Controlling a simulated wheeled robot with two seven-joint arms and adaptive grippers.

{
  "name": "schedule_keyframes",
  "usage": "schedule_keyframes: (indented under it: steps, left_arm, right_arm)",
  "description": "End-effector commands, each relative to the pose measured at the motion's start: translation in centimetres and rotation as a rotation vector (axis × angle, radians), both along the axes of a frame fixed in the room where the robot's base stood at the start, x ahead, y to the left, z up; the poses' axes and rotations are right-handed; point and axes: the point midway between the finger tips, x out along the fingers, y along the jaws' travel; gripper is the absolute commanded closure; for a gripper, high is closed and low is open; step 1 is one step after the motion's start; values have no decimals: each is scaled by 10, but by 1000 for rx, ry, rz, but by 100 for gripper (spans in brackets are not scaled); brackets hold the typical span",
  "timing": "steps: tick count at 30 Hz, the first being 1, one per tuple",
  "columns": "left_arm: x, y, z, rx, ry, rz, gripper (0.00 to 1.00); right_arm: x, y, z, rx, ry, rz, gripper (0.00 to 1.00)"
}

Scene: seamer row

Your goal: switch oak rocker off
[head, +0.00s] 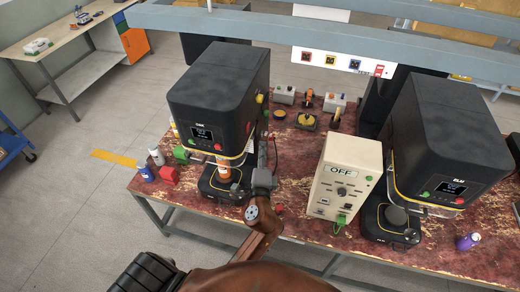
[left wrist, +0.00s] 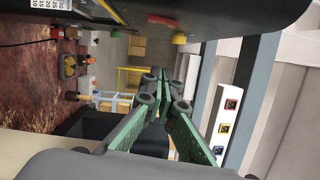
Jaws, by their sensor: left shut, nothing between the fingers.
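The left seamer (head: 215,88), a dark machine with a small screen, stands at the left of the table; its label is too small to read surely. I cannot clearly make out a rocker on it. A yellow knob (head: 259,98) sticks out of its right side. In the left wrist view a red part (left wrist: 160,20) and a yellow-green part (left wrist: 180,38) stick out from a dark body at the top. My left gripper (head: 263,146) is beside the machine's right side, fingers together and empty. Its green fingers (left wrist: 165,82) show apart from those parts. My right gripper is out of view.
A cream control box (head: 344,180) marked OFF stands right of my left arm. A second dark seamer (head: 447,130), labelled ELM, is farther right. A grey overhead beam (head: 300,30) crosses behind. Small bottles (head: 157,156) and a red block (head: 170,175) sit at the table's left end.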

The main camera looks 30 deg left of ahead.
Motion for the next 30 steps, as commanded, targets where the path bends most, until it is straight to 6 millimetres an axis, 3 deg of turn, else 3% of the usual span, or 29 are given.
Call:
schedule_keyframes:
  steps: [9, 18, 30]
  left_arm:
    - [58, 31, 5, 1, -1, 1, 100]
    - [47, 65, 8, 1, 0, 0, 100]
    - [46, 68, 7, -1, 0, 0, 100]
  right_arm:
    - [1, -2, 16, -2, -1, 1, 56]
    - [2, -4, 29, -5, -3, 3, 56]
    - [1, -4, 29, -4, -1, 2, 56]
